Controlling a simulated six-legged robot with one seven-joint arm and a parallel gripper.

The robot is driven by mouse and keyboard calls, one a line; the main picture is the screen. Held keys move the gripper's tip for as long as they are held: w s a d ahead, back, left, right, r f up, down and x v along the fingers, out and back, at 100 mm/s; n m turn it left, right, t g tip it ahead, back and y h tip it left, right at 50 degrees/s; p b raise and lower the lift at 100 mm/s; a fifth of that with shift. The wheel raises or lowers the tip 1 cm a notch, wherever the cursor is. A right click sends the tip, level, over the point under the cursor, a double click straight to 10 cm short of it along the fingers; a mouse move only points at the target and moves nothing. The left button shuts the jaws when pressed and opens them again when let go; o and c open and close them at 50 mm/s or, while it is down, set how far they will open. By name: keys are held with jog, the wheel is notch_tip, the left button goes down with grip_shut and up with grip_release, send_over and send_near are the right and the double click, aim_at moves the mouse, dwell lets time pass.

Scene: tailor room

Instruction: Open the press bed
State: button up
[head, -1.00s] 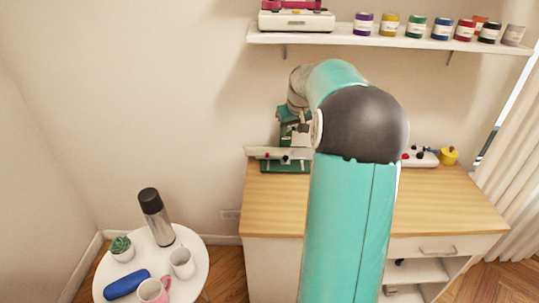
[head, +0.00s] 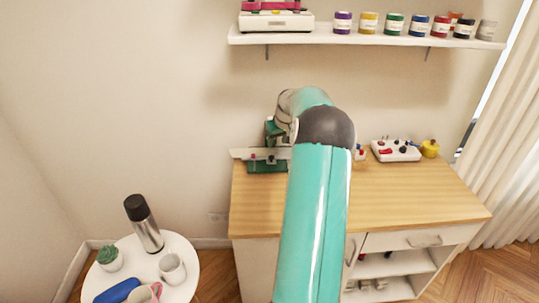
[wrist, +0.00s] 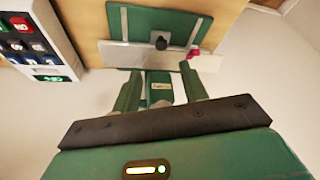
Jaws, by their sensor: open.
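The press stands at the left of the wooden desk in the head view, partly behind my arm. Its green base (head: 266,167) lies under a pale flat bed (head: 246,154). In the wrist view the bed (wrist: 125,54) shows with a black knob (wrist: 161,43) and a pink-red knob (wrist: 192,54) at its edge. A green block (wrist: 159,88) of the press shows below it. My gripper (wrist: 161,70) is open and empty, its two green fingers apart on either side of the block in the picture. I cannot tell whether they touch it. The head view hides my gripper.
A white box with red and black knobs (head: 396,151) and a yellow pot (head: 430,149) stand at the desk's right rear. The desk's front (head: 410,195) is clear. A shelf (head: 330,39) with paint jars hangs above. A round side table (head: 188,265) holds a flask and cups.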

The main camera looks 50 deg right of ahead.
aim_at(272, 157)
jog(key=x, duration=1)
jog(key=shift+w+a, duration=0.1)
jog(key=shift+w, duration=0.1)
jog(key=shift+c, duration=0.4)
jog(key=shift+s, duration=0.1)
grip_shut()
